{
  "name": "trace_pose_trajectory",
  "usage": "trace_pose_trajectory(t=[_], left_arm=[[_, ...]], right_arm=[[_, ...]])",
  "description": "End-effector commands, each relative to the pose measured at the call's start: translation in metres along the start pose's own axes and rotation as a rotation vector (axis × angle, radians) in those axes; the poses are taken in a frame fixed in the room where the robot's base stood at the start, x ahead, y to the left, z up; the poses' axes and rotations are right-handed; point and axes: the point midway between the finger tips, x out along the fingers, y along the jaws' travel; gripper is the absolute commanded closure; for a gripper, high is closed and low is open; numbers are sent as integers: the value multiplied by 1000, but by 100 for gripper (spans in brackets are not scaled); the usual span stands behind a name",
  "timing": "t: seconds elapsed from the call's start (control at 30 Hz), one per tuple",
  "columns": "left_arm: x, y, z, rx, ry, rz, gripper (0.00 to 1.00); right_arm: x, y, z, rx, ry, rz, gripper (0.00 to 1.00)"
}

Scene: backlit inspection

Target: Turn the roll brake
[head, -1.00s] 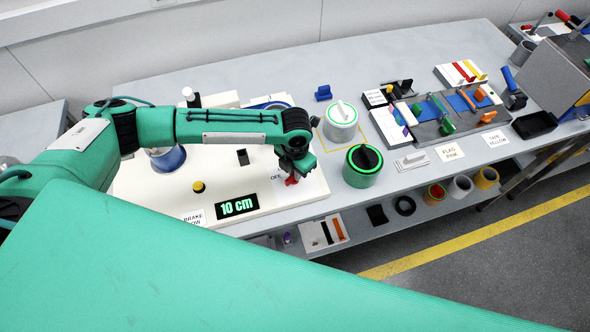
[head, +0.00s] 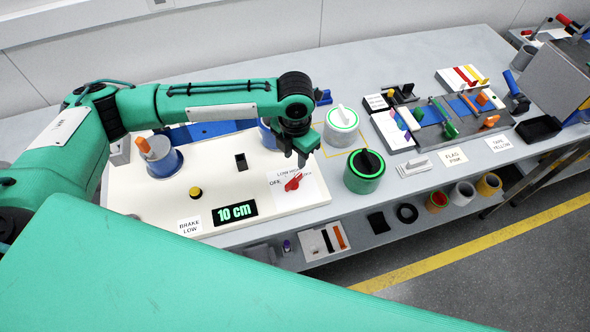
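The roll brake knob (head: 293,182) is a small red handle on a white dial plate (head: 312,188) marked OFF, LOW and HIGH, at the right end of a cream panel (head: 140,201). The red handle lies slanted, one end toward the upper right; which mark it points to is hard to read. A card (head: 189,226) on the panel's front reads BRAKE LOW. My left gripper (head: 302,158) hangs just above and behind the knob, apart from it. Its fingers point down with nothing seen in them; their gap is not clear. My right gripper is out of view.
On the panel are a 10 cm display (head: 235,212), a yellow button (head: 195,192) and a blue spool with an orange handle (head: 163,160). A green canister (head: 363,170) and a white one (head: 341,124) stand right of it.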

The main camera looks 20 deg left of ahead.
Motion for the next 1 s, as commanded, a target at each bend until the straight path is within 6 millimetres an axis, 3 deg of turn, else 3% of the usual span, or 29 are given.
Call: trace_pose_trajectory(t=[0.1,0.3,1.0], left_arm=[[-19,0,0,1,-3,0,68],[-38,0,0,1,-1,0,68],[-40,0,0,1,1,0,68]], right_arm=[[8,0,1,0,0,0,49],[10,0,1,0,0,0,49],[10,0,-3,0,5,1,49]])
